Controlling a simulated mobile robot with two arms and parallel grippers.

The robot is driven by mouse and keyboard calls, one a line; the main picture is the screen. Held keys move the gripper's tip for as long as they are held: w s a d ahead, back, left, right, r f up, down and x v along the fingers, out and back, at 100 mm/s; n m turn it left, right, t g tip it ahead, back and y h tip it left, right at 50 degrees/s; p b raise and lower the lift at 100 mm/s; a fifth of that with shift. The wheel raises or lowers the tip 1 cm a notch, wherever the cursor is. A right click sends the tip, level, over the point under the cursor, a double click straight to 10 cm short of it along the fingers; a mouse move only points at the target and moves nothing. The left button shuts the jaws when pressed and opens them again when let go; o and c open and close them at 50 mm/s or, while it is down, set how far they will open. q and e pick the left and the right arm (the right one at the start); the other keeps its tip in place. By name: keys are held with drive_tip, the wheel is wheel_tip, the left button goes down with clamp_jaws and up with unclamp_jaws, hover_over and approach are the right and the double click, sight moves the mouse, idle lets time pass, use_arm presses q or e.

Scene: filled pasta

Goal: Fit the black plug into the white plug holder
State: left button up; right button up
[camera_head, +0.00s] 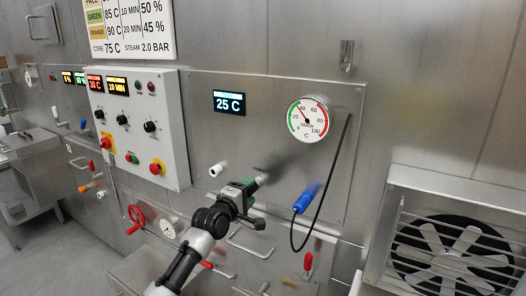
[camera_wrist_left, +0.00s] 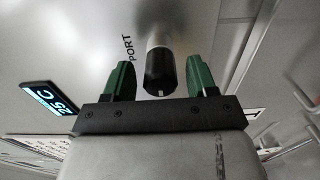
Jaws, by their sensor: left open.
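The black plug (camera_wrist_left: 160,72) shows between my left gripper's green fingers in the left wrist view. It sits at the end of a pale stub on the steel panel, beside the word PORT. My left gripper (camera_head: 257,181) is open around it, with a gap on each side. In the head view the gripper is close to the panel and mostly hides the plug. A short white cylinder (camera_head: 217,169), which looks like the white plug holder, stands out from the panel just left of the gripper. My right gripper is not in view.
A blue-handled probe (camera_head: 306,198) hangs on a black cable right of my left arm. A round gauge (camera_head: 311,119) and a 25 C display (camera_head: 229,102) are above. A white control box (camera_head: 138,125) projects at the left, and a fan housing (camera_head: 450,245) at the right.

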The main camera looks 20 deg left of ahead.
use_arm(q)
drive_tip(key=c, duration=0.9)
drive_tip(key=shift+s, duration=0.2)
drive_tip(key=shift+s+a+p, duration=0.15)
drive_tip(key=shift+s+p, duration=0.3)
drive_tip(key=shift+p, duration=0.2)
drive_tip(key=shift+s+a+p, duration=0.2)
drive_tip(key=shift+s+p, duration=0.75)
drive_tip(key=shift+s, duration=0.45)
drive_tip(key=shift+s+a+p, duration=0.15)
drive_tip(key=shift+s+p, duration=0.8)
drive_tip(key=shift+s, duration=0.4)
